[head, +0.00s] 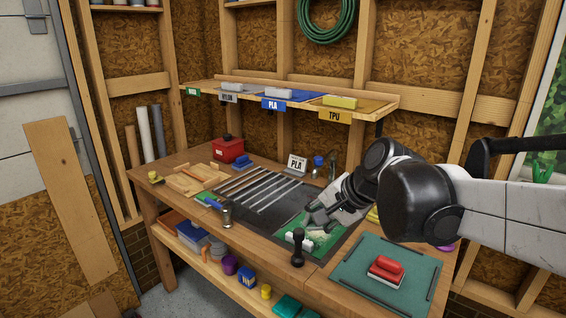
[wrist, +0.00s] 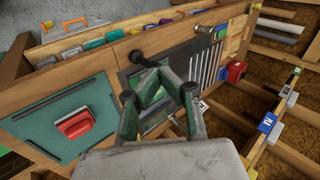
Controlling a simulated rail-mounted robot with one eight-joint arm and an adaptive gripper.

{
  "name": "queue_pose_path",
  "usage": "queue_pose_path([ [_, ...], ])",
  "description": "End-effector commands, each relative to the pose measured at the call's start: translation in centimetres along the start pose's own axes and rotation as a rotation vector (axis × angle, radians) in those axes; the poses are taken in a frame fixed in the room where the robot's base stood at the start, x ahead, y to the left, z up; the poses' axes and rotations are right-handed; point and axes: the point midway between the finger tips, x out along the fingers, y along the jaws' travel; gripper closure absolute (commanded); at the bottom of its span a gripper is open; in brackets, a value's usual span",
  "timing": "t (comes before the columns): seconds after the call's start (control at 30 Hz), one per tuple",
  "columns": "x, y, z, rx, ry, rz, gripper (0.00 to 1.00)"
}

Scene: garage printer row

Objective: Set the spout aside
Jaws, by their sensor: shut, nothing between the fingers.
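My gripper (head: 315,214) is low over the right part of the dark bench panel, above a green plate (head: 326,243). A small pale piece (head: 300,239) lies on that plate; I cannot tell whether it is the spout. In the wrist view my gripper (wrist: 160,82) has its fingers drawn together with nothing visible held in them. The fingers and wrist hide part of the plate and whatever lies under them.
A black-knobbed tool (head: 297,246) stands upright close to the plate. A labelled shelf (head: 365,108) hangs above the bench.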

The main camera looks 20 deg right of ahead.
Motion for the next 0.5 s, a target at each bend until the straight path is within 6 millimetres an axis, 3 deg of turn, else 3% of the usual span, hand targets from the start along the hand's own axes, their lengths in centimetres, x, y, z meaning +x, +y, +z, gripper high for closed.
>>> queue_pose_path([
  [0.5,3.7,-4.1,-10.9,0.596,-0.156,-0.2,1.0],
])
